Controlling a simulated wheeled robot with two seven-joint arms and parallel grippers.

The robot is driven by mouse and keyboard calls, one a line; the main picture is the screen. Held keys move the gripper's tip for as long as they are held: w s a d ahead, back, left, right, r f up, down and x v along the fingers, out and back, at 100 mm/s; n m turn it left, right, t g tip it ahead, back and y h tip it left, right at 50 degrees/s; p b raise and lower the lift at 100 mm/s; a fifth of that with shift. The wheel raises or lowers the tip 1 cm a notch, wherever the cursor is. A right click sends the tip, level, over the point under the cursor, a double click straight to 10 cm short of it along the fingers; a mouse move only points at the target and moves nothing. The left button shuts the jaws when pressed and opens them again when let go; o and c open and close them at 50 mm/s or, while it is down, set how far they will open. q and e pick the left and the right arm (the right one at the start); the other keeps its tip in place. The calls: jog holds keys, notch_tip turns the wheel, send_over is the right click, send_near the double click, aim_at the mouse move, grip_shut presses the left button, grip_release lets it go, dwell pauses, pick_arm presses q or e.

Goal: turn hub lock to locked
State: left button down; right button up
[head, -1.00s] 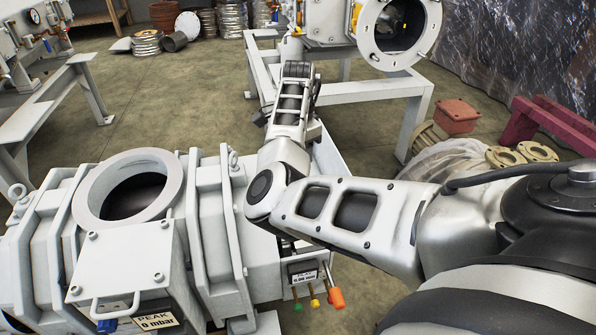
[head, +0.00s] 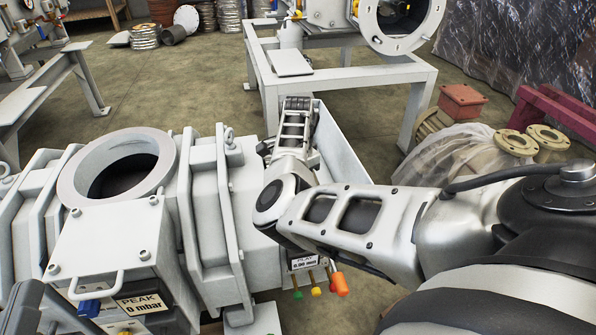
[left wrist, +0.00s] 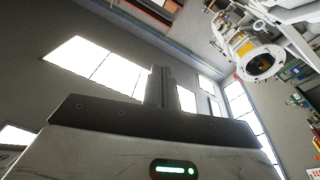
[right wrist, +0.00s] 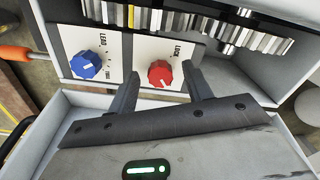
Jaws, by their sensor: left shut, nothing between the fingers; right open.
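In the right wrist view a red knob (right wrist: 160,74) sits on a white panel (right wrist: 152,50) beside print that seems to read LOCK. A white pointer line shows on the knob; its exact setting is hard to read. My right gripper (right wrist: 162,77) is open, its dark fingers on either side of the red knob, with no clear contact. In the head view my right arm hides this panel and the gripper's fingers. My left gripper (left wrist: 160,86) is shut and empty in the left wrist view; a dark part of it (head: 24,306) shows at the head view's lower left edge.
A blue knob (right wrist: 86,65) is left of the red one. Metal gears (right wrist: 210,25) lie above the panel. A large grey machine (head: 212,190) fills the head view's left. Coloured handles (head: 339,284) stick out below my right arm. A white frame table (head: 340,75) stands behind.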

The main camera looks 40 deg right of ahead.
jog(key=c, duration=1)
jog(key=shift+r+p, duration=0.1)
jog(key=shift+p, duration=0.2)
